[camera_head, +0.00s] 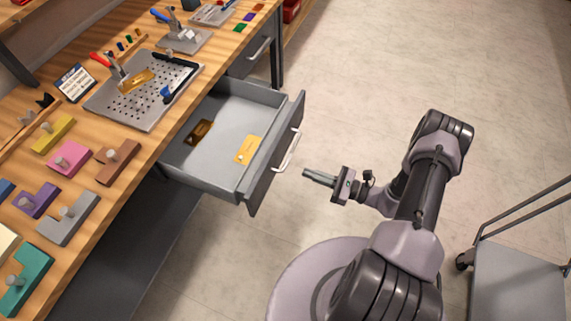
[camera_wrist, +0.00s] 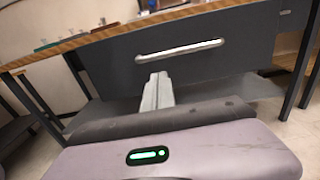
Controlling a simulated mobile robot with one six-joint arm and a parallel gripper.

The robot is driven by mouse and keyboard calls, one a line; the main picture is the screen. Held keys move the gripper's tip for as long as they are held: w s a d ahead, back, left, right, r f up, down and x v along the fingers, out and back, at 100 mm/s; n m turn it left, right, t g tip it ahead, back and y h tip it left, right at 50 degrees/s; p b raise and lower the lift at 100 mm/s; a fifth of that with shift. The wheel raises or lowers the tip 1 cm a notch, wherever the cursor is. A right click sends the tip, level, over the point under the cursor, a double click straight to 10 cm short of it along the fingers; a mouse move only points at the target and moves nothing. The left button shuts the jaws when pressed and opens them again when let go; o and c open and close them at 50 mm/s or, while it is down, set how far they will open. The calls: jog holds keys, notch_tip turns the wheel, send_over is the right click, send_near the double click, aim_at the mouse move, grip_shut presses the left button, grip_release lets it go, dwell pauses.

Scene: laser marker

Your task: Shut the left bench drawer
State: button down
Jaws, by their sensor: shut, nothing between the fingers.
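The left bench drawer (camera_head: 222,133) is grey and stands pulled out from the wooden workbench (camera_head: 123,196) in the head view. A brown tag and a yellow tag (camera_head: 248,149) lie inside it. Its front carries a pale bar handle (camera_head: 287,150). In the wrist view the drawer front (camera_wrist: 200,62) and its handle (camera_wrist: 180,49) face me. My gripper (camera_head: 306,172) is shut and empty. It points at the drawer front, just right of the handle in the head view and apart from it. In the wrist view the fingers (camera_wrist: 157,76) show below the handle.
A second drawer (camera_head: 250,58) further back is shut. The benchtop holds a perforated plate (camera_head: 142,97), clamps and several coloured knobbed pieces. A grey cart (camera_head: 518,283) stands at the lower right.

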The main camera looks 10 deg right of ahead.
aim_at(276, 162)
jog(key=b+x, duration=0.2)
jog(key=x, duration=0.6)
jog(key=shift+w+a, duration=0.25)
jog(key=shift+a, duration=0.05)
